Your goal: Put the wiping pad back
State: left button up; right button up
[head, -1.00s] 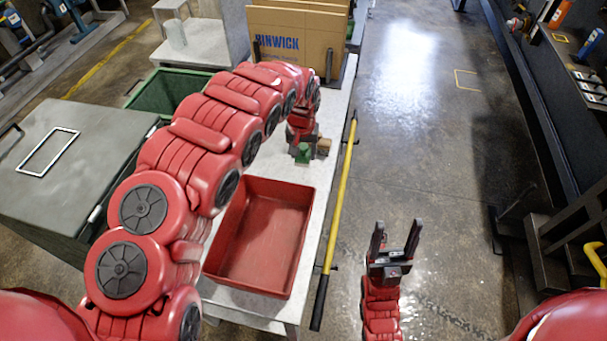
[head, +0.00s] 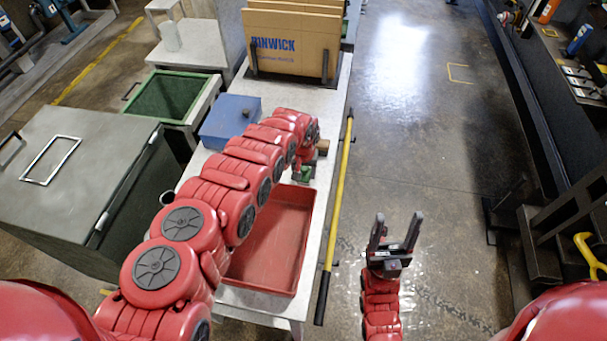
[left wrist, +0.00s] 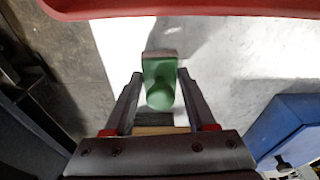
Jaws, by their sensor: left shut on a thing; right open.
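The wiping pad (head: 302,173) appears as a green block with a round green knob; it also shows in the left wrist view (left wrist: 158,82). My left gripper (head: 306,165) is shut on it, with the green part between the two fingers. A tan piece shows beside the gripper in the head view and behind the green part in the wrist view; I cannot tell whether it belongs to the pad. The held pad is over the white bench by the far end of the red tray (head: 305,220). My right gripper (head: 393,235) is open and empty above the floor.
A blue box (head: 229,121) stands on the bench left of my left arm; it also shows in the wrist view (left wrist: 290,128). Cardboard sheets (head: 290,45) stand at the bench's far end. A yellow-handled pole (head: 339,195) runs along the bench's right edge. A green bin (head: 172,95) is left.

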pick_arm(q)
jog(key=shift+f, duration=0.65)
jog(key=shift+a+f, duration=0.2)
jog(key=shift+f, duration=0.1)
jog(key=shift+f+b, duration=0.15)
jog(key=shift+b, duration=0.15)
jog(key=o, duration=1.3)
jog(key=shift+r, duration=0.2)
